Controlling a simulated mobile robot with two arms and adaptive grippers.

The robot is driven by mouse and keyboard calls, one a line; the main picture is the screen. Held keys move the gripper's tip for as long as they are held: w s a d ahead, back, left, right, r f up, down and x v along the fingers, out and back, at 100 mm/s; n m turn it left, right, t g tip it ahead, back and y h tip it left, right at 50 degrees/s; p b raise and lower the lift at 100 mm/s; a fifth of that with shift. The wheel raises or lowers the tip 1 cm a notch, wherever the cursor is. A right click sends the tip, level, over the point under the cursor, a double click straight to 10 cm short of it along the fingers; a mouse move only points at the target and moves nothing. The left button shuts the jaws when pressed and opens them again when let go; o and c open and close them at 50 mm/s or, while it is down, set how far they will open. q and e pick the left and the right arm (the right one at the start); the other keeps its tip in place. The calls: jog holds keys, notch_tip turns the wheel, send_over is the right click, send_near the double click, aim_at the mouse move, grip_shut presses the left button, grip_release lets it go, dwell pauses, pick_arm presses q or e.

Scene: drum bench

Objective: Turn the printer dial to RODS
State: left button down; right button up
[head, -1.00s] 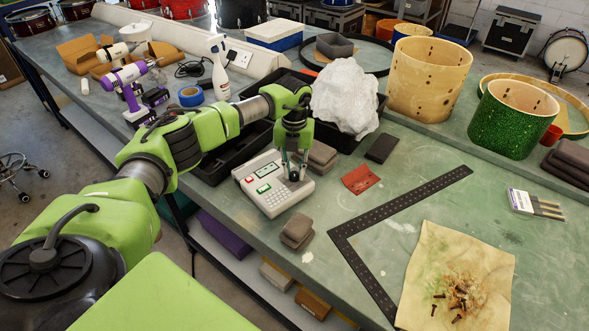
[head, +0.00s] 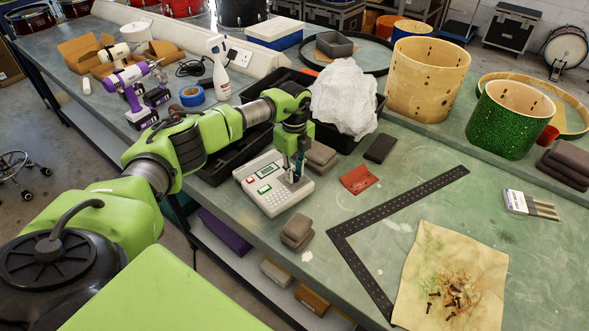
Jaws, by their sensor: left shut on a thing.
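The printer (head: 264,198) is a pale grey box with a small green display, a red key and a keypad, on the near left part of the bench. My left gripper (head: 294,174) points down over the right side of its top face. Its fingers are shut on the printer dial, a dark knob (head: 293,178) that they largely cover. The dial's labels and pointer are too small and too hidden to read. My right gripper does not show.
A black tray with a crumpled white bag (head: 345,98) is behind.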

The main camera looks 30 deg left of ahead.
pick_arm(q)
jog(key=shift+n, duration=0.5)
jog(key=c, duration=1.8)
grip_release()
jog(key=shift+r, duration=0.1)
notch_tip(320, 180, up, 12)
jog(key=shift+f, duration=0.1)
